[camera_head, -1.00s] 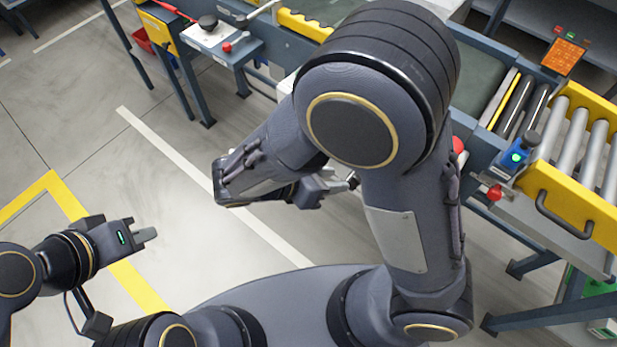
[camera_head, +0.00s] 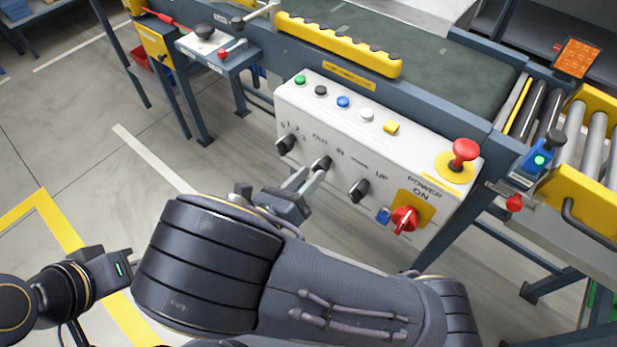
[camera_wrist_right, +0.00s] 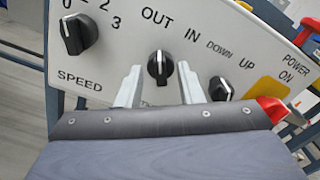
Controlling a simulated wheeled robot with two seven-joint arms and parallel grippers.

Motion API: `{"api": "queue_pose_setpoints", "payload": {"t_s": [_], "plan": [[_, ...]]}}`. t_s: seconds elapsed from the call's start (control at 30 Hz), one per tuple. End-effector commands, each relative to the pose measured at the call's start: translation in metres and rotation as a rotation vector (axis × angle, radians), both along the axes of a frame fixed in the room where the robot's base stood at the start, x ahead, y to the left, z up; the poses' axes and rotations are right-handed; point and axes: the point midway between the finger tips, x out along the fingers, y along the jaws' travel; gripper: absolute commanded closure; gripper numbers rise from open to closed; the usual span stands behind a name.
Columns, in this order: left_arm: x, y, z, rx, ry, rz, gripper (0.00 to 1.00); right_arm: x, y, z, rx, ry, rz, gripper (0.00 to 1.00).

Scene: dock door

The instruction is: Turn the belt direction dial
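The belt direction dial (camera_head: 321,163) is a black knob on the sloping white control panel (camera_head: 290,95). In the right wrist view the dial (camera_wrist_right: 160,66) sits below the words OUT and IN, its white mark pointing up between them. My right gripper (camera_head: 307,182) is just in front of the panel at this dial. In the right wrist view its two fingers are apart, one on each side of the dial, with gaps showing. My left gripper (camera_head: 120,267) is low at the left, away from the panel; its fingers are hidden behind my right arm.
The speed dial (camera_wrist_right: 77,33) is left of the fingers and the down/up dial (camera_wrist_right: 220,88) is right of them. The red power switch (camera_head: 404,219) and red mushroom button (camera_head: 464,150) are further right. Small coloured buttons (camera_head: 343,101) line the panel's top. The conveyor (camera_head: 440,70) lies behind.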

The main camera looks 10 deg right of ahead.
Motion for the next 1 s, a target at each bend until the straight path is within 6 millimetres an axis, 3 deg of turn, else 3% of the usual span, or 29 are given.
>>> {"api": "queue_pose_setpoints", "payload": {"t_s": [0.33,0.6,1.0], "plan": [[-0.0001,0.0,-0.0013,0.0,0.0,0.0,1.0,0.0038,-0.0055,0.0003,-0.001,0.001,0.0,0.66],[0.0,0.0,-0.0013,0.0,0.0,0.0,1.0,0.0037,-0.0053,0.0002,0.0,0.0,0.0,1.0],[0.0,0.0,0.0006,0.0,0.0,0.0,1.0,0.0035,-0.0054,0.0006,0.026,-0.032,-0.001,1.0]]}}
